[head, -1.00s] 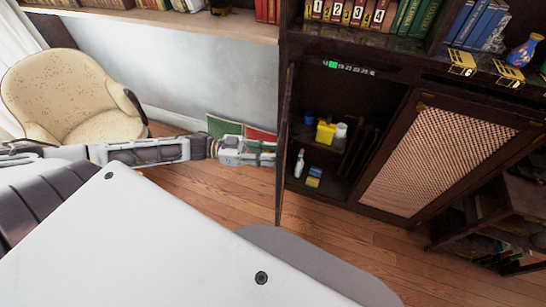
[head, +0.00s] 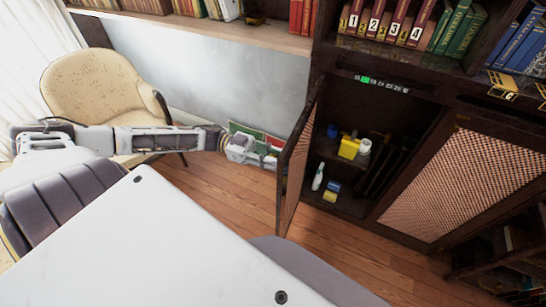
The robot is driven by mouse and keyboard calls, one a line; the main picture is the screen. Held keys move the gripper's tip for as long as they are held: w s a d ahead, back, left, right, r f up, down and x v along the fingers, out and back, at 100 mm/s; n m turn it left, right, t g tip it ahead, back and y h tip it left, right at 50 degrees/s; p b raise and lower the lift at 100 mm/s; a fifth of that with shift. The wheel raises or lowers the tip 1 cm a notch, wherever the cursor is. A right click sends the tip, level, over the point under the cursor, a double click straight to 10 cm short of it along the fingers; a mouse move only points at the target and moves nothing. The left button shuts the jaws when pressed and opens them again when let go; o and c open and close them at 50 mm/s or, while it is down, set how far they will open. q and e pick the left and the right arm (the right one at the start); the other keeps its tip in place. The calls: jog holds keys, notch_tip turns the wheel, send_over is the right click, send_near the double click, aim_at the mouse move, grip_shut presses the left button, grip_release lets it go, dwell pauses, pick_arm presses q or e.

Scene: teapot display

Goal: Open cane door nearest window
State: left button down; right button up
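The left cane door (head: 299,162) of the dark cabinet stands open, swung out toward me and seen at a steep angle. Behind it the cabinet interior (head: 365,125) is exposed. The other cane door (head: 455,185), to the right, is closed. My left gripper (head: 272,157) is at the outer left side of the open door, close to it; I cannot tell whether it touches. Its fingertips are small and partly unclear against the door. My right gripper does not show.
A yellow container (head: 349,148), a white bottle (head: 318,177) and small boxes (head: 332,191) sit inside the cabinet. A cream armchair (head: 105,90) stands at the left by a white curtain (head: 40,50). Books fill the shelves above. Wooden floor (head: 235,195) is clear before the door.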

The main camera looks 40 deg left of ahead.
pick_arm(q)
jog(key=shift+f, duration=0.1)
jog(key=c, duration=1.2)
grip_release()
jog(key=shift+a, duration=0.2)
jog(key=shift+v, duration=5.85)
